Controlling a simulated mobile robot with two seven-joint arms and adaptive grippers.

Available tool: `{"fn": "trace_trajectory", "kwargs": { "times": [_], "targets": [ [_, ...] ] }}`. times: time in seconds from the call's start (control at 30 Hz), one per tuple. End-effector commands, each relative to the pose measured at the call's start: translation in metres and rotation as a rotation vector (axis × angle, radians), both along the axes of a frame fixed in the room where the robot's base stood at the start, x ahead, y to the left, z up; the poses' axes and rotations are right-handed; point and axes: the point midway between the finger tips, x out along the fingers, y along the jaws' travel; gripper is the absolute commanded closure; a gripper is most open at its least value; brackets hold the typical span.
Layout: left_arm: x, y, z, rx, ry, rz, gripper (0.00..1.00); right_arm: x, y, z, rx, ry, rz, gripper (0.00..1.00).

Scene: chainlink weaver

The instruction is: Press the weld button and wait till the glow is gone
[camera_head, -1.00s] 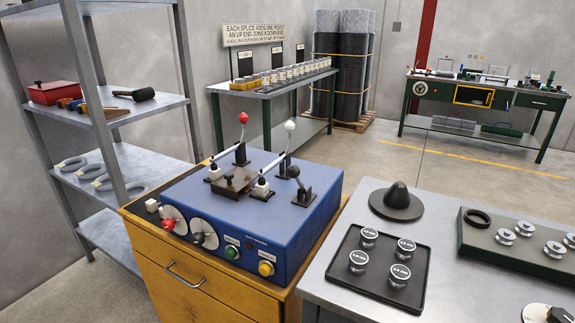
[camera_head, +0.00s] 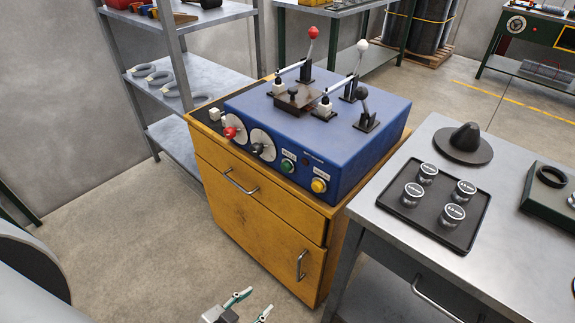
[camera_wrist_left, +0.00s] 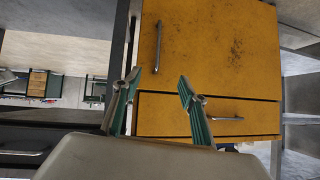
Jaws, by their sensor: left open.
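The blue welding machine (camera_head: 340,155) stands on a yellow wooden cabinet (camera_head: 232,200). Its front has a green button (camera_head: 287,166) and a yellow button (camera_head: 319,186); their labels are too small to read. No glow shows around the clamps and the dark block (camera_head: 297,98) on top. My left gripper (camera_head: 252,305) is open and empty, low in front of the cabinet and well apart from both buttons. In the left wrist view, the open fingers (camera_wrist_left: 158,78) face the cabinet's yellow door and drawer (camera_wrist_left: 215,60). My right gripper is not in view.
A metal table (camera_head: 400,225) with a black tray (camera_head: 461,233) of several round weights stands close on the right. Shelves (camera_head: 205,75) stand behind at the left. The machine has upright levers, with a red-knobbed one (camera_head: 309,45). The floor before the cabinet is free.

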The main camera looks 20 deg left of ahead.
Motion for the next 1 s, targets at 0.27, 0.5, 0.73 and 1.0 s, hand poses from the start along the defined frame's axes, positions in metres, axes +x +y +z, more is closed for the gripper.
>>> {"fn": "trace_trajectory", "kwargs": {
  "times": [0.27,0.5,0.73,1.0],
  "targets": [
    [0.0002,0.0000,0.0000,0.000,0.000,0.000,0.57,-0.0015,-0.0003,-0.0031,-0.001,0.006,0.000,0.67],
    [0.0001,0.0002,0.0000,0.001,0.000,-0.001,0.70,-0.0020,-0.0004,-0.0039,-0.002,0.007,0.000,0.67],
    [0.0002,0.0003,0.0000,0.001,0.000,-0.001,1.00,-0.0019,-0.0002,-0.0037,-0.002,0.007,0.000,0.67],
    [0.0002,0.0004,0.0000,0.001,0.000,0.000,1.00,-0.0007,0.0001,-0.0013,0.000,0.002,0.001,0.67]
  ]
}}
